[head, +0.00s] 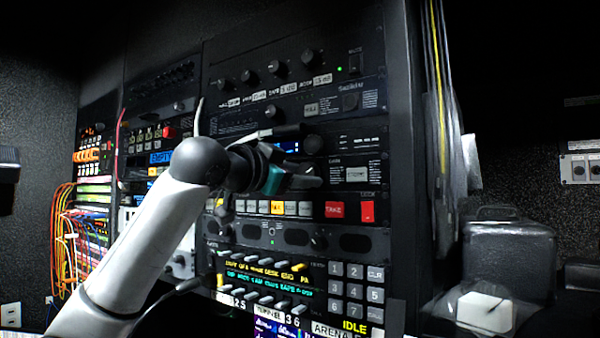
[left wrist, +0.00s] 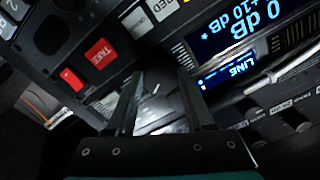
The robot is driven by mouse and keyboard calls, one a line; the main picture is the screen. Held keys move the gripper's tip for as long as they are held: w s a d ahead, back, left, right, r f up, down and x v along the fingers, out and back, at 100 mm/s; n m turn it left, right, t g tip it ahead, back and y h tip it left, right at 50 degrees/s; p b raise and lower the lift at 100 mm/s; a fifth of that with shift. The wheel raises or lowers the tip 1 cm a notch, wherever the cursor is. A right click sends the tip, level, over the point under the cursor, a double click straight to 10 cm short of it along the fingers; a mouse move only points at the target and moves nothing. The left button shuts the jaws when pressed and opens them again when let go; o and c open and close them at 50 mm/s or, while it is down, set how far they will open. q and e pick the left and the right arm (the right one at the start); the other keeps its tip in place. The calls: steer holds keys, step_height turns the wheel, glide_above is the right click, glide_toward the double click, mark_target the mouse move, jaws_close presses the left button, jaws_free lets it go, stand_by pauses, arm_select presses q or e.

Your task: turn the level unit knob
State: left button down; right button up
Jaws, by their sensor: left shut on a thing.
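The level unit has a blue-lit display (head: 288,146), which shows "0 dB" and "LINE" upside down in the left wrist view (left wrist: 238,30). The exact finger contact is hard to see. My right gripper is not in view.
A red TAKE button (head: 334,210) and a red LOCK switch (head: 367,211) lie below right of the gripper. A keypad (head: 355,288) is lower down. A grey plug with cable (left wrist: 262,80) runs close by the display. Several knobs line the unit above.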

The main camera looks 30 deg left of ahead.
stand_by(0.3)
arm_select(q)
steer(key=shift+c, duration=1.4)
jaws_free()
steer(key=shift+s, duration=0.15)
steer(key=s+a+b, duration=0.2)
steer(key=s+b, duration=0.3)
steer(key=s, duration=1)
